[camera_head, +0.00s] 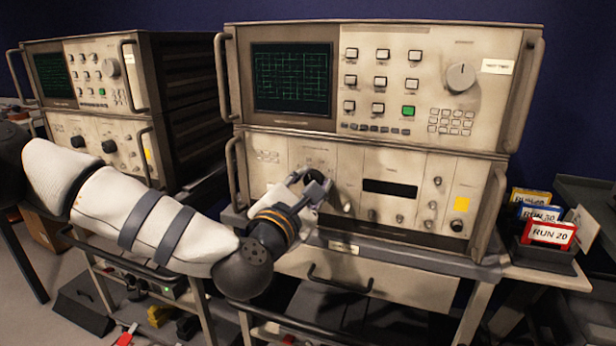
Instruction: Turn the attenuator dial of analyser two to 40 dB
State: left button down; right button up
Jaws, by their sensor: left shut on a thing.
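The nearer analyser (420,150) is a beige instrument of two stacked units with a green-traced screen, its label too small to read. My left gripper (318,182) is at the left part of the lower unit's front panel. It is shut on a dark dial (314,172) there, mostly hidden behind the fingers. The dial's scale and pointer cannot be read. A second, similar analyser (95,75) stands to the left, with two dark dials (109,146) on its lower unit. My right gripper is not in view.
A large grey knob (461,78) sits on the upper unit. Metal side handles (489,217) stand out from the nearer analyser. A tray holds cards, one marked RUN 20 (549,233), at the right. A drawer front (380,277) lies below the nearer analyser.

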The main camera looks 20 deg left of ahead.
pick_arm(q)
jog(key=m+p, duration=0.1)
jog(key=m, duration=0.2)
jog(key=shift+r+m+p, duration=0.3)
jog(key=shift+m+p, duration=0.05)
jog(key=shift+m, duration=0.05)
jog(key=m+p, duration=0.2)
jog(key=m, duration=0.2)
jog(key=shift+m, duration=0.3)
jog(key=shift+f+m+p, duration=0.15)
jog(key=shift+m+p, duration=0.45)
jog(key=shift+m, duration=0.95)
jog(key=shift+f+m+p, duration=0.15)
jog(key=shift+m+p, duration=0.4)
jog(key=shift+m, duration=1)
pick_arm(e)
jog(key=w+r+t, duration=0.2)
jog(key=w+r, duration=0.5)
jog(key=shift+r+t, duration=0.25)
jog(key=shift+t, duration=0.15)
pick_arm(q)
jog(key=c, duration=1.2)
grip_release()
jog(key=shift+c, duration=0.2)
jog(key=shift+s+f, duration=0.1)
